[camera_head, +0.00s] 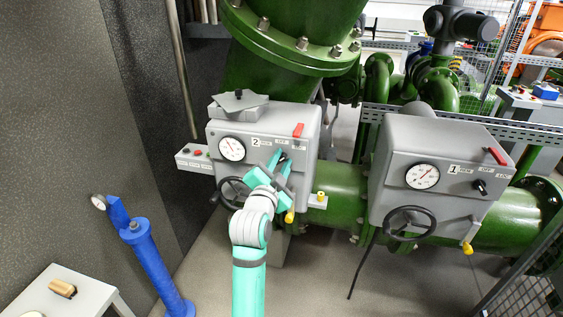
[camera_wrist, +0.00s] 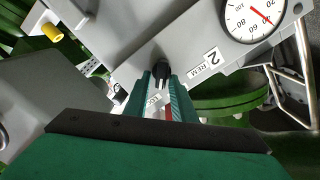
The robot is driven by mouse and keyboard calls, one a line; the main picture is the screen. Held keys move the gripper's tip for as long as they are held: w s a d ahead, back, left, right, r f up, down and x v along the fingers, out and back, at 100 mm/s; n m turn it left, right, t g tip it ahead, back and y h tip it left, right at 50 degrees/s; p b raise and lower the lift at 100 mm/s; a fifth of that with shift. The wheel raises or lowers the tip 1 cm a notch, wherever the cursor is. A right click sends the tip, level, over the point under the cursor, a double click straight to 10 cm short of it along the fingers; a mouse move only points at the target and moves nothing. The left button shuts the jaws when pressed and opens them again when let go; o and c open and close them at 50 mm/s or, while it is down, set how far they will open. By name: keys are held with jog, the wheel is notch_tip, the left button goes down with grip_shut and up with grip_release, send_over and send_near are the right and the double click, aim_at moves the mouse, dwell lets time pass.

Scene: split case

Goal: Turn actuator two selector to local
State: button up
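Actuator two (camera_head: 262,122) is a grey box marked 2, left of centre in the head view. A partly covered LOC label (camera_wrist: 154,99) shows between my fingers. My gripper (camera_wrist: 161,80) is open, with one teal finger on each side of the knob and a narrow gap between them. I cannot tell whether either finger touches it. In the head view my gripper (camera_head: 280,157) covers most of the selector.
Actuator one (camera_head: 436,150) stands to the right, with its own selector and handwheel. A red lever (camera_head: 298,130) and a gauge (camera_head: 231,148) flank actuator two's selector. A handwheel (camera_head: 233,192) sits below left. A blue post (camera_head: 150,262) stands left of my arm.

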jog(key=shift+o, duration=0.3)
jog(key=v, duration=1)
jog(key=shift+s, duration=0.4)
jog(key=shift+a, duration=0.15)
